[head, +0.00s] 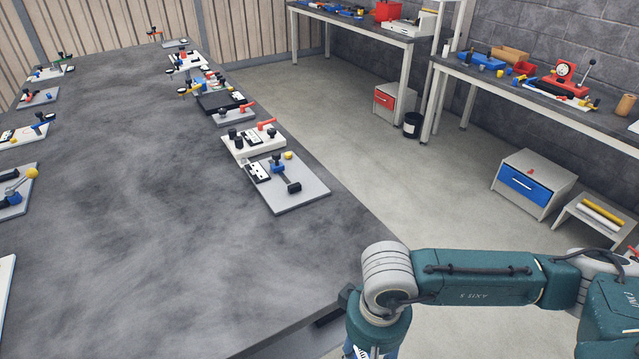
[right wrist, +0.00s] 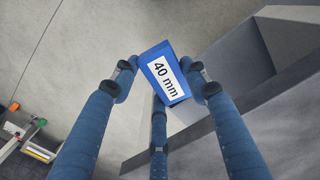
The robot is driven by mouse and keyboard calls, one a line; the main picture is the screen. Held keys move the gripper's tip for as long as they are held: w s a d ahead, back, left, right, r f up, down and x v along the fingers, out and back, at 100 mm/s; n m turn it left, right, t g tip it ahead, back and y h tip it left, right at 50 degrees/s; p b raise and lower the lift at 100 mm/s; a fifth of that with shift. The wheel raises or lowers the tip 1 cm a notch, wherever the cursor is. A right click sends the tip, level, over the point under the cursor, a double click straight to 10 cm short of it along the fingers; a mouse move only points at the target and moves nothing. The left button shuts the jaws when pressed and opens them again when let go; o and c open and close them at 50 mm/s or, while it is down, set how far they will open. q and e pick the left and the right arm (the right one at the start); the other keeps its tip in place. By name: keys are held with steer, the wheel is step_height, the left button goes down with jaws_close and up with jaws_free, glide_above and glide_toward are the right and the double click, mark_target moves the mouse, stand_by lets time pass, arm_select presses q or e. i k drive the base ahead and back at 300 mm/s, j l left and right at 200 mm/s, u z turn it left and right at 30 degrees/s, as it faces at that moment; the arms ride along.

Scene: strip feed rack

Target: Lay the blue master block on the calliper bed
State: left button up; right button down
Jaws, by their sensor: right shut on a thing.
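The blue master block (right wrist: 156,58) is in the right wrist view, with a white label reading "40 mm". My right gripper (right wrist: 164,80) is shut on it, its blue fingers pressing on opposite sides. In the head view my right arm hangs at the table's near right edge, and the held block cannot be made out there. I cannot tell which fixture is the calliper bed; the nearest on the right side is a grey plate (head: 305,193) with a dark clamp and a black-and-white strip. My left gripper is not in view.
The long dark grey table (head: 150,220) has a wide bare middle. Fixtures line both its long edges, including a white plate with a red handle (head: 265,124). Side benches (head: 560,105) with tools stand beyond the floor at the right, with a blue-drawer cabinet (head: 545,172) below.

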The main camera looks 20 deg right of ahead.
mark_target(288, 182)
steer(key=z, duration=1.8)
steer(key=i+l+z, duration=0.2)
steer(key=z, duration=0.15)
steer(key=i+l+z, duration=0.1)
steer(key=i+z, duration=0.25)
steer(key=i+l+z, duration=0.1)
steer(key=z, duration=0.25)
steer(key=i+j+u, duration=0.1)
steer(key=i+u, duration=0.3)
steer(key=i, duration=0.15)
steer(key=i+l+u, duration=0.1)
steer(key=i+u, duration=0.3)
steer(key=i, duration=0.2)
steer(key=i+l+u, duration=0.4)
steer(key=i, duration=0.15)
steer(key=i+j+u, duration=0.3)
steer(key=i+u, duration=0.2)
steer(key=i+j+u, duration=0.1)
steer(key=i+u, duration=0.4)
steer(key=i+l+u, duration=0.15)
steer(key=i+u, duration=0.3)
steer(key=i, duration=0.15)
steer(key=i+l+u, duration=0.1)
steer(key=i+u, duration=0.35)
steer(key=i+l+u, duration=0.4)
steer(key=i, duration=0.2)
steer(key=j+u, duration=0.1)
steer(key=u, duration=1.85)
